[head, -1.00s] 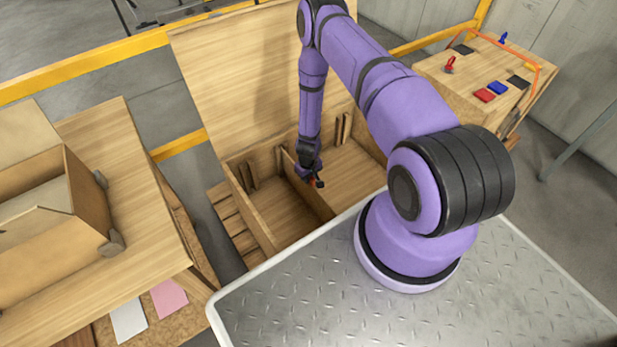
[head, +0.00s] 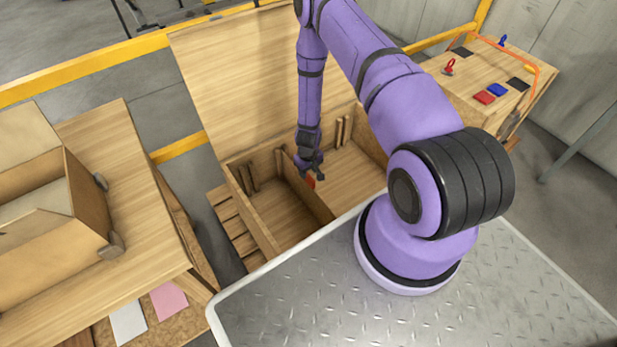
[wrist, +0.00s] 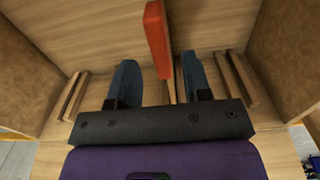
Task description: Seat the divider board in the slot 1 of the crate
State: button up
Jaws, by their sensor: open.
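The divider board (head: 318,204) stands upright across the wooden crate (head: 262,242), splitting it into two spaces. Its far end is at the middle cleats on the back wall; I cannot tell whether it is seated fully down. A red grip (head: 311,181) is on the board and also shows in the wrist view (wrist: 157,40). My gripper (head: 311,172) is open just above the grip. In the wrist view its two blue fingers (wrist: 160,70) are spread apart, with the board's edge between them. Other cleat pairs show at left (wrist: 75,95) and right (wrist: 243,77). No slot number is visible.
The crate's lid (head: 240,75) stands open at the back. An open cardboard box (head: 85,215) sits on a wooden table at left. A bench (head: 470,75) with red and blue pieces stands at right. Yellow rails (head: 90,67) run behind.

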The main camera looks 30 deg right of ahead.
notch_tip(320, 180, up, 6)
jog(key=shift+r, duration=0.25)
jog(key=w+a+r+t, duration=0.1)
jog(key=w+r, duration=0.2)
jog(key=r, duration=0.7)
jog(key=w+a+r+t, duration=0.1)
jog(key=w+a+r, duration=0.15)
jog(key=r, duration=0.85)
jog(key=s+a+r+y, duration=0.1)
jog(key=a+r, duration=0.1)
jog(key=r, duration=0.8)
jog(key=s+a+r, duration=0.1)
jog(key=r, duration=1)
jog(key=s+a+r+t, duration=0.2)
jog(key=s+a+r, duration=0.1)
jog(key=s+r, duration=1.55)
jog(key=s, duration=0.3)
jog(key=s+r+t+h, duration=0.1)
jog(key=s+r, duration=0.2)
jog(key=s, duration=0.5)
jog(key=shift+a+r, duration=0.3)
jog(key=shift+r, duration=0.05)
